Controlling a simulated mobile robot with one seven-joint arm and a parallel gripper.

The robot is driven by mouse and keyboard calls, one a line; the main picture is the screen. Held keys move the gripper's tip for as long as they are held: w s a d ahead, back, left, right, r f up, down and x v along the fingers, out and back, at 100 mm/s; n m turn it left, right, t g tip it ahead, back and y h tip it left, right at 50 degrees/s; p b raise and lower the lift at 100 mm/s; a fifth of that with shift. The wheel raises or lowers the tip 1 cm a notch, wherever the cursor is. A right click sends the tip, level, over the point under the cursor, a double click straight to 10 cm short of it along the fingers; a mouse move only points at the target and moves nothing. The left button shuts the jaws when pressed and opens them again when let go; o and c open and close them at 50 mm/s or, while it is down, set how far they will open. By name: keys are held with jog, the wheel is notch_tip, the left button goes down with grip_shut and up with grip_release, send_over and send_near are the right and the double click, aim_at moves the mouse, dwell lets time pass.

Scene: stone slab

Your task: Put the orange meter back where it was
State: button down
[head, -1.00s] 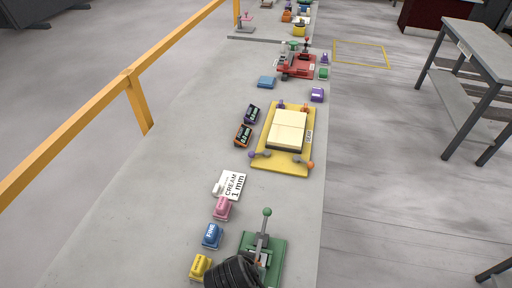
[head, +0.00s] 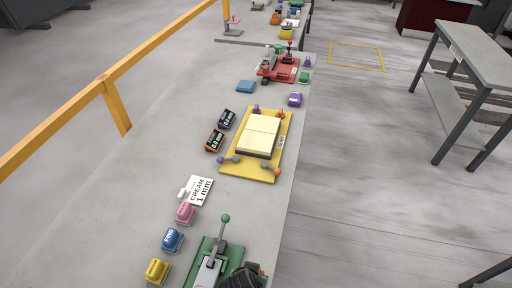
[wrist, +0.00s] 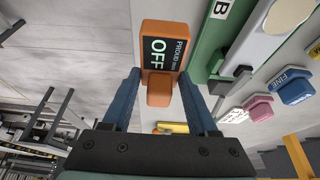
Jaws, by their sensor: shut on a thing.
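My gripper (wrist: 160,78) is shut on an orange meter (wrist: 149,35) with a dark face reading "PROUD mm OFF" in the wrist view. The meter is beside the green press (wrist: 212,40), towards the open floor; whether it touches the slab I cannot tell. In the head view my dark wrist hides most of it at the bottom edge. Another orange-bodied meter with green digits (head: 215,140) lies on the slab (head: 120,190), left of the yellow fixture (head: 236,168), with a dark purple one (head: 227,119) just behind it.
The green press (head: 201,279) has an upright lever with a green knob. Yellow (head: 157,271), blue (head: 172,239) and pink (head: 186,213) blocks line its left side, with a white card (head: 199,190) beyond. A red fixture (head: 280,70) stands farther back. Open floor lies right of the slab.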

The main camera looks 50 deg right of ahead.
jog(key=shift+f, duration=2.55)
jog(key=shift+f, duration=0.1)
jog(key=shift+c, duration=0.9)
grip_release()
jog(key=v, duration=1.2)
